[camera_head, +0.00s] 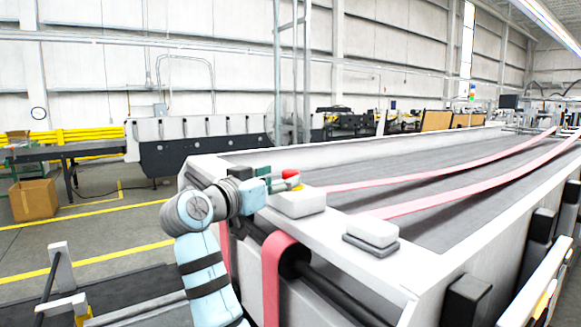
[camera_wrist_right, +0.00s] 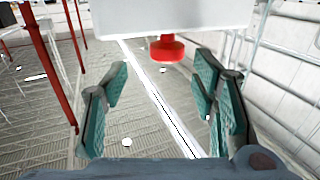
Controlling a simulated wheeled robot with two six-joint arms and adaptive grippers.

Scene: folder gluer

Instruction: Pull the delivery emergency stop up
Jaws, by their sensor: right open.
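The delivery emergency stop is a red button (camera_head: 291,174) with a yellow part under it, on a white box (camera_head: 298,203) at the near left corner of the machine. My right gripper (camera_head: 277,184) is at the button's left side, its fingers pointing at it. In the right wrist view the red button (camera_wrist_right: 167,48) hangs from the white box (camera_wrist_right: 170,18), which lies along the top edge. My right gripper (camera_wrist_right: 163,85) is open and empty there; the button shows past the fingertips, roughly centred between them. I cannot tell whether they touch. My left gripper is not in view.
The long machine bed (camera_head: 440,180) runs to the back right with pink belts (camera_head: 440,199) along it. A second white box (camera_head: 371,233) sits on the frame to the right of the stop. A cardboard box (camera_head: 34,199) stands on the floor at far left.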

